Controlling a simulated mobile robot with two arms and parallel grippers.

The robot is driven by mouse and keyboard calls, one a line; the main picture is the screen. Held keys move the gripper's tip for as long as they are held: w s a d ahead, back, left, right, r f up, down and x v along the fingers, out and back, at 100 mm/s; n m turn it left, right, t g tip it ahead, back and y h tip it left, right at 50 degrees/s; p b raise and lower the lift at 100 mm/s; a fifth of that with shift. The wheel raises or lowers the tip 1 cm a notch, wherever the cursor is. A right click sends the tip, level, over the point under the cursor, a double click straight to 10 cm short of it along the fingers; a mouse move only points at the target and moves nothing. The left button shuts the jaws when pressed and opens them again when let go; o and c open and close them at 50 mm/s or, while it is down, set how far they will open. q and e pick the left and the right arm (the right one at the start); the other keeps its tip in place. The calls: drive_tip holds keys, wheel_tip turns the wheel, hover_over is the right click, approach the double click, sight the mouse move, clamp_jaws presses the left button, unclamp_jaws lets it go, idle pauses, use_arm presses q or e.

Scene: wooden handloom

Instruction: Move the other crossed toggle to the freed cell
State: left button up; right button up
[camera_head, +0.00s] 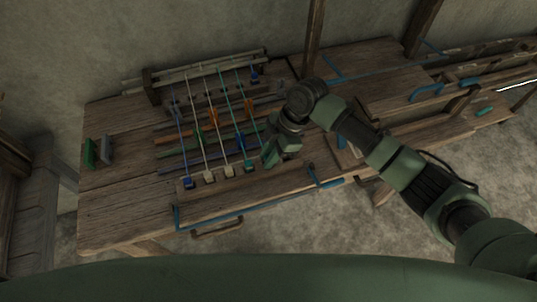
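Several coloured cords run over the loom from a back rail to a front row of small toggles. From left to right the front row shows a blue toggle (188,183), a white toggle (209,177), a cream toggle (229,171) and a teal toggle (249,167). The cells under them are too small to make out. My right gripper (268,157) points down just right of the teal toggle, near the front rail (253,185). Its fingertips are dark and small, so I cannot tell whether they hold anything. My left gripper is not in view.
A green block (89,153) and a grey block (106,150) stand on the table's left end. A pale back rail (210,70) and a wooden post (314,38) rise behind. Orange and green strips cross the cords. Bare tabletop (120,205) lies front left.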

drive_tip(key=shift+o, duration=1)
drive_tip(key=s+b+v, duration=0.1)
drive_tip(key=v, duration=0.6)
drive_tip(key=shift+w+r, duration=0.35)
drive_tip(key=shift+w, duration=0.2)
